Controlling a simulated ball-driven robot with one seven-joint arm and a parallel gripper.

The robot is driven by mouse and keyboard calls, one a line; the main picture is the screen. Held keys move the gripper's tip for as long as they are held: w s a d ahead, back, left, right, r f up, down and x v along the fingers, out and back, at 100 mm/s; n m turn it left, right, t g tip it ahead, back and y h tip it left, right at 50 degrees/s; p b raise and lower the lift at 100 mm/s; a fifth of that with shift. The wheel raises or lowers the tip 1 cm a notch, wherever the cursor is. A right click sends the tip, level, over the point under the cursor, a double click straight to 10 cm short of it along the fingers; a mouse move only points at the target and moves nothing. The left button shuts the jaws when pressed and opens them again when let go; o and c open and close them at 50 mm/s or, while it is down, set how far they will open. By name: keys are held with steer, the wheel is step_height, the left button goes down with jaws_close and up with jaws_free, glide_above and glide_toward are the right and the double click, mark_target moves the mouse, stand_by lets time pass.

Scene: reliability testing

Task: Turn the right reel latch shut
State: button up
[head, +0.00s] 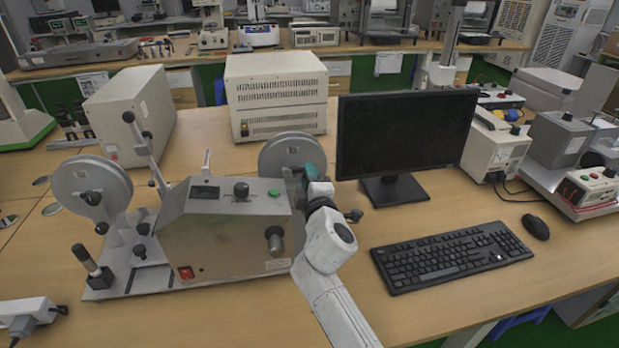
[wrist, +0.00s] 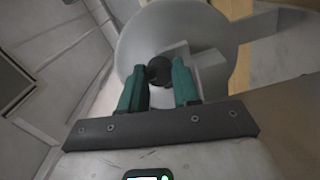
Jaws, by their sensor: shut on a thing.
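The reel machine (head: 220,238) stands on the wooden table at the left. Its right reel (head: 284,152) is a grey disc behind the metal housing, partly hidden by my arm. In the wrist view, the right reel (wrist: 134,48) fills the upper middle. The right reel latch (wrist: 159,70) shows as a dark round knob at the reel's centre, between my green fingertips. My gripper (wrist: 160,78) is shut on the latch, and it also shows in the head view (head: 314,175). The left reel (head: 84,184) has its own dark latch knob (head: 92,198).
A black monitor (head: 405,132) stands close to the right of my gripper. A keyboard (head: 450,255) and mouse (head: 535,227) lie in front of it. A beige box (head: 277,95) stands behind the machine. Table between machine and keyboard is mostly taken by my arm.

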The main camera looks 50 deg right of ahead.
steer(key=o, duration=1.1)
steer(key=shift+c, duration=0.2)
steer(key=b+v, duration=0.1)
steer(key=v, duration=0.9)
steer(key=shift+s+a, duration=0.3)
steer(key=shift+f, duration=0.1)
